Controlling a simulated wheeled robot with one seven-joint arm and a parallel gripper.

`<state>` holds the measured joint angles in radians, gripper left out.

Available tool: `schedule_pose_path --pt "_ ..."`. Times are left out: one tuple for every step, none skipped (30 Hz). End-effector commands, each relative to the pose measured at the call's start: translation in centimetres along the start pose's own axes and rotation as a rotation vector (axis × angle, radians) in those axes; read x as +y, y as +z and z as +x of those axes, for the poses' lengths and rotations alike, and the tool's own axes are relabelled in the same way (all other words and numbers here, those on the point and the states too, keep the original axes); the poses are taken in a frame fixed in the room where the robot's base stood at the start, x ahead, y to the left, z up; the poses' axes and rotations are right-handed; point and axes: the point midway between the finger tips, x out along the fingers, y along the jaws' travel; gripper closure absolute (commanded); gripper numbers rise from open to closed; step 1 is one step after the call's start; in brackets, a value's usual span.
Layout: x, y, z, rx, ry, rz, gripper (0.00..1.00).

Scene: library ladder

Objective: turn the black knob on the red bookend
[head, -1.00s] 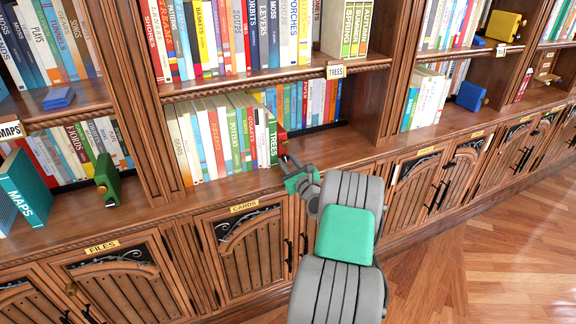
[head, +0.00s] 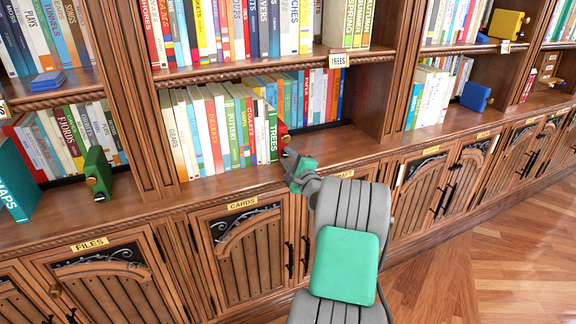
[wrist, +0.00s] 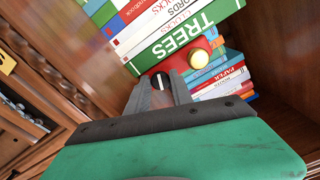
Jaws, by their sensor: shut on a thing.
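The red bookend (head: 283,131) stands on the middle shelf at the right end of a row of books, next to the green TREES book (head: 273,137). The black knob (wrist: 160,80) with a pale line sits at the left, between my fingertips. My gripper (wrist: 162,86) is shut on the black knob. In the head view my gripper (head: 288,155) reaches the bookend's front, and the black knob is hidden there.
A green bookend (head: 98,172) stands further left and a blue one (head: 475,96) further right. Cabinet doors (head: 243,255) are below.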

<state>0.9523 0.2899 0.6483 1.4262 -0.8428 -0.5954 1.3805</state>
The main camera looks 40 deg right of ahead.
Motion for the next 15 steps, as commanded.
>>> schedule_pose_path --pt "0.55 -0.16 0.0 -0.001 0.001 -0.039 1.0" --pt "0.55 -0.16 0.0 0.0 0.001 -0.066 1.0" --pt "0.53 -0.15 0.0 -0.001 0.001 -0.099 1.0" --pt "0.51 -0.14 0.0 -0.001 0.0 -0.123 1.0" --pt "0.51 -0.14 0.0 -0.001 0.0 -0.146 1.0" --pt "0.52 -0.14 0.0 -0.001 0.0 -0.175 1.0" --pt "0.51 -0.13 0.0 -0.001 0.0 -0.196 1.0" --pt "0.49 -0.11 0.0 -0.001 0.0 -0.216 1.0" --pt "0.46 -0.1 0.0 -0.001 0.001 -0.24 1.0" --pt "0.46 -0.1 0.0 -0.001 0.001 -0.259 1.0" --pt "0.47 -0.11 0.0 -0.001 0.001 -0.274 1.0" --pt "0.46 -0.11 0.0 0.0 0.002 -0.294 1.0" --pt "0.45 -0.11 0.0 0.0 0.002 -0.307 1.0" --pt "0.43 -0.11 0.0 0.0 0.002 -0.319 1.0" --pt "0.4 -0.1 0.0 0.0 0.001 -0.334 1.0"
